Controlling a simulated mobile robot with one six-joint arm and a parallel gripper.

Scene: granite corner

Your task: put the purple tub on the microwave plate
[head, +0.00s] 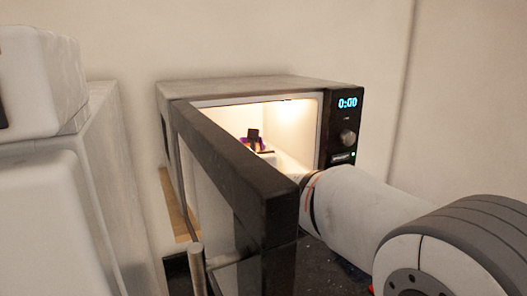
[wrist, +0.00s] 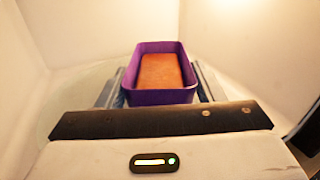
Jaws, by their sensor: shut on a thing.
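The purple tub (wrist: 160,97) holds an orange-brown block of food and sits between the fingers of my gripper (wrist: 160,90) in the wrist view. My gripper is shut on the tub, inside the lit microwave. In the head view a small part of the purple tub (head: 250,143) shows past the open door. The microwave plate (wrist: 70,112) shows as a pale round edge at the left in the wrist view. I cannot tell whether the tub touches the plate, as my gripper hides the underside.
The microwave (head: 262,86) stands in the corner, its display reading 0:00. Its dark door (head: 240,160) is open towards me, close to my arm. The white cavity walls (wrist: 90,35) are near on both sides. A white appliance (head: 60,200) stands at the left.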

